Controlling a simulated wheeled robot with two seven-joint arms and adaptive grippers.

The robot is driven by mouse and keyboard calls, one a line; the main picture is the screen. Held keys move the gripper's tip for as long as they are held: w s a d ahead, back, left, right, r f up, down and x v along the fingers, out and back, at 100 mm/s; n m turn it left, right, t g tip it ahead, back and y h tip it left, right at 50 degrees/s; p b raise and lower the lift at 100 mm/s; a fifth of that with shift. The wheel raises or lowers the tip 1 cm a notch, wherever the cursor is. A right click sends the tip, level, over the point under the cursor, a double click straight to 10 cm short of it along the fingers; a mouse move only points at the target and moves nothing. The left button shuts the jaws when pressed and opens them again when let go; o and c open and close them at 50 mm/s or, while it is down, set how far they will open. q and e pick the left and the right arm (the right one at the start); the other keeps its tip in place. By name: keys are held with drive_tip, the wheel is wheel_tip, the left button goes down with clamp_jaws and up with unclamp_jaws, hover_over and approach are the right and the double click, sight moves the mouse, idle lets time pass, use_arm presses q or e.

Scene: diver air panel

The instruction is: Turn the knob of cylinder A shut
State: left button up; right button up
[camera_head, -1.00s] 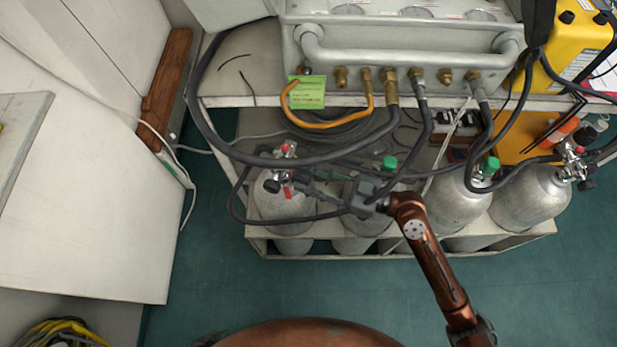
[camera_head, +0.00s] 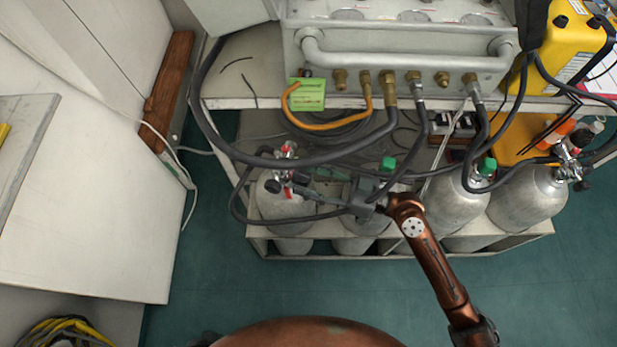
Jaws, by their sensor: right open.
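The leftmost grey cylinder (camera_head: 284,212) stands in the rack under the panel. No letter shows on it, so I cannot tell whether it is cylinder A. Its valve (camera_head: 286,168) has red parts at the top and a small black knob (camera_head: 272,186) on its left side. My right gripper (camera_head: 303,187) comes in from the right, with its open fingers pointing left at the valve. The fingertips are close beside the valve, in front of its right side; I cannot tell whether they touch. My left gripper is out of view.
Other cylinders (camera_head: 455,205) stand to the right, two with green caps. Black hoses (camera_head: 330,157) loop above and around my right gripper. The panel (camera_head: 410,55) with brass fittings is above. Teal floor (camera_head: 350,285) in front is clear.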

drive_tip(key=v, duration=1.2)
